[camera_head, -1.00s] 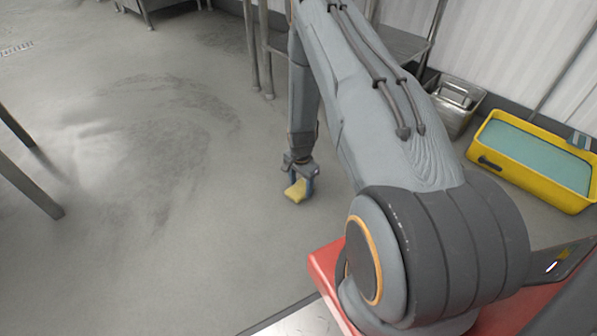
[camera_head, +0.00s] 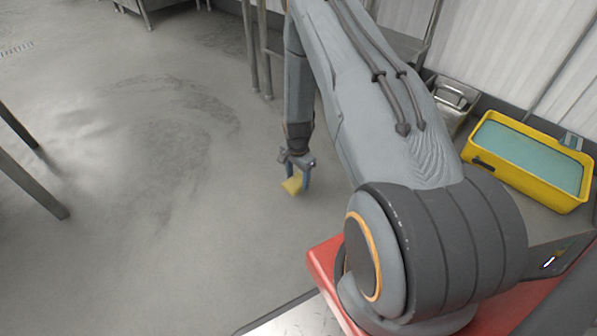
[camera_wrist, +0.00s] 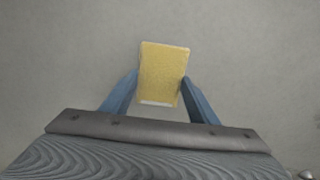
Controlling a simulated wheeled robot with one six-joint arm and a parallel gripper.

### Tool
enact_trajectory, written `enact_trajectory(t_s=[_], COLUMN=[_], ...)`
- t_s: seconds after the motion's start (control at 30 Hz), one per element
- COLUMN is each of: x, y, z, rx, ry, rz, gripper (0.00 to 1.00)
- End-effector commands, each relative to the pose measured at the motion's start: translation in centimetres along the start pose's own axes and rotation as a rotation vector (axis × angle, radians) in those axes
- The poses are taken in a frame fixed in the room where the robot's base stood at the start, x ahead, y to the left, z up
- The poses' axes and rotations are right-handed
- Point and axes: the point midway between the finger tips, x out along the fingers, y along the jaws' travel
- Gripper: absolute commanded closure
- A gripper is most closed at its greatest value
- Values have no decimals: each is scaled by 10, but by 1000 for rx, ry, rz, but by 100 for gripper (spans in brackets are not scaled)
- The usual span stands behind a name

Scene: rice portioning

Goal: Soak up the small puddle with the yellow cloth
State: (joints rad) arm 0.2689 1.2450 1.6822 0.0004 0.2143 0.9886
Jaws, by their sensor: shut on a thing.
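My gripper (camera_head: 296,175) points down over the grey floor in the head view, shut on the yellow cloth (camera_head: 291,186). In the wrist view the cloth (camera_wrist: 163,75) is a small folded yellow block with pale edges, pinched between the two blue fingers of my gripper (camera_wrist: 160,88). Whether the cloth touches the floor is hard to tell. Darker, damp-looking patches (camera_head: 185,150) spread on the floor to the left of the gripper. No clearly outlined small puddle shows; the wrist view has only plain grey floor around the cloth.
A yellow tub (camera_head: 530,185) of blue-green liquid stands at the right by the wall, with a metal container (camera_head: 452,100) beside it. Steel table legs (camera_head: 30,185) stand at the left edge, and others (camera_head: 258,50) at the top. The floor between is open.

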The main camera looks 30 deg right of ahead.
Motion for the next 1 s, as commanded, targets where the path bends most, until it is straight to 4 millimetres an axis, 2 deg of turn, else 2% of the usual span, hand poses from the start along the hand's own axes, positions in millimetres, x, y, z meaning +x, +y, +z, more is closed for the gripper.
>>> enact_trajectory(t_s=[0.53, 1.0], x=[-28, -30], y=[0, 0], z=[0, 0], rx=[0, 0], ry=[0, 0], rz=[1, 1], gripper=[68, 68])
